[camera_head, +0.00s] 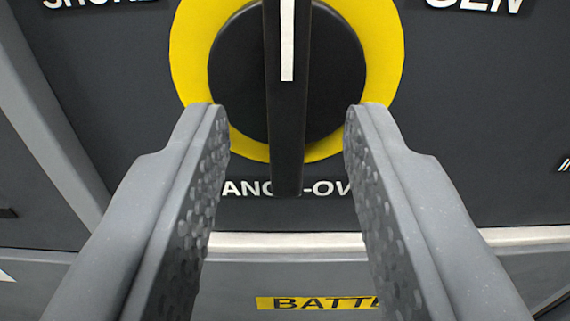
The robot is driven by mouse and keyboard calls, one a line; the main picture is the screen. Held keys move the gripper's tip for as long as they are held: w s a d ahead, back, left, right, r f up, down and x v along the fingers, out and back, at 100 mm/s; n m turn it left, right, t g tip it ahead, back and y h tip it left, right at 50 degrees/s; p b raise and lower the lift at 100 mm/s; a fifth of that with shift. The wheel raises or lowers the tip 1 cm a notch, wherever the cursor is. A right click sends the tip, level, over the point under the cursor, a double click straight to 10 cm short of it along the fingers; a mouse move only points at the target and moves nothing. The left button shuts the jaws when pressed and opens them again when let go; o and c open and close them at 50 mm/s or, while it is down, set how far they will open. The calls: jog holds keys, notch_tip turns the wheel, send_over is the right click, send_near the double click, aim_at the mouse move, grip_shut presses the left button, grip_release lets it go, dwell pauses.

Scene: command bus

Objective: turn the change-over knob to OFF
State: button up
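The change-over knob (286,120) is a black disc with a raised black bar handle and a white pointer line, set on a yellow ring (191,60). The bar stands vertical in the picture, its lower end over the label "CHANGE-OVER", which is partly hidden. The white line runs up out of the top of the view. My gripper (286,118) is open, with one grey finger on each side of the bar. Clear gaps show between the fingers and the bar. The fingertips overlap the lower part of the yellow ring; whether they touch it I cannot tell.
A cut-off label at top left seems to read "SHORE" (100,3), and "GEN" (475,4) is at top right. An OFF label is not in view. Below a pale ledge (290,241) is a yellow label beginning "BATT" (318,303), partly covered by my right finger.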

jog(key=s, duration=1.2)
jog(key=shift+s+d, duration=0.2)
jog(key=shift+s, duration=0.15)
jog(key=w+a+r+n+h, duration=0.1)
jog(key=w+r, duration=0.3)
jog(key=r, duration=0.6)
jog(key=w+r+h, duration=0.1)
jog(key=w+r, duration=0.2)
jog(key=r, duration=0.6)
jog(key=s+a+r+g+h, duration=0.1)
jog(key=a+r, duration=0.2)
jog(key=r, duration=0.6)
jog(key=a+r+g+h, duration=0.1)
jog(key=a+r, duration=0.2)
jog(key=r, duration=0.6)
jog(key=s+a+r+m, duration=0.1)
jog(key=s+a+r, duration=0.45)
jog(key=r, duration=0.35)
jog(key=s+a+r+m, duration=0.1)
jog(key=s+a+r, duration=0.4)
jog(key=r, duration=0.5)
jog(key=s+a+r+y, duration=0.1)
jog(key=s+a+r, duration=0.2)
jog(key=s, duration=0.5)
jog(key=s+a+r+y, duration=0.2)
jog(key=s+a+r, duration=0.2)
jog(key=s+r, duration=0.2)
jog(key=s, duration=0.2)
jog(key=shift+s+a+r+n+g, duration=0.15)
jog(key=shift+s+a+n+g, duration=0.15)
